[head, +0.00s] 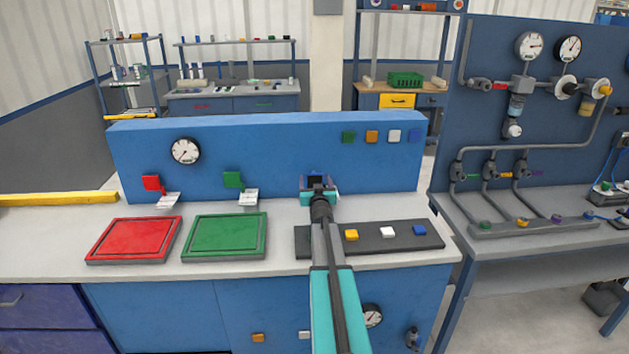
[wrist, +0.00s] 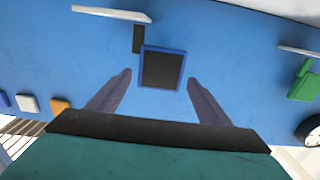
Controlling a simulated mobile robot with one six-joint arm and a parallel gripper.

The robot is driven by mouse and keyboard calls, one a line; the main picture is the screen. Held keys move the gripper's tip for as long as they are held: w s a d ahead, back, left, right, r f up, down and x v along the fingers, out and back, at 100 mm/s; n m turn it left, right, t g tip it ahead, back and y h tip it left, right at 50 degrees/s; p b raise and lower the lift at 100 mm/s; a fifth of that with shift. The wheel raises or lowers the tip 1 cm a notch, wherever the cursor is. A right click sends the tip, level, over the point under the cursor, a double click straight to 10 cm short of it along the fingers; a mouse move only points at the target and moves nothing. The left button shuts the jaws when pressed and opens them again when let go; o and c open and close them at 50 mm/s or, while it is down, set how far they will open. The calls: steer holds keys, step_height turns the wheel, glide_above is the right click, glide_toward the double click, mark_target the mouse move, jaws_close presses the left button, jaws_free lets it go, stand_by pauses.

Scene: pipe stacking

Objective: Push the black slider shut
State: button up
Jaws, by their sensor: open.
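A black square panel in a blue frame (wrist: 162,67) is on the blue upright board in the wrist view. A small narrow black piece (wrist: 138,39) sits beside its upper left corner. I cannot tell for sure which of the two is the slider. My gripper (wrist: 158,80) is open and empty, its two fingers spread either side of the framed panel. I cannot tell whether they touch the board. In the head view my gripper (head: 318,188) is up against the front of the blue board (head: 275,150) and mostly hides this spot.
A black base with coloured blocks (head: 385,247) lies on the bench below my arm. A red tray (head: 135,240) and a green tray (head: 225,237) lie to the left. A red tab (head: 152,183), a green tab (head: 233,179) and a gauge (head: 185,151) are on the board.

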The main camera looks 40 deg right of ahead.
steer(key=b+v, duration=0.1)
steer(key=v, duration=1)
steer(key=shift+b, duration=0.4)
steer(key=shift+p+v, duration=0.45)
steer(key=shift+v, duration=0.7)
steer(key=shift+w+d, duration=0.1)
steer(key=shift+p+x, duration=1.5)
steer(key=shift+x, duration=5.2)
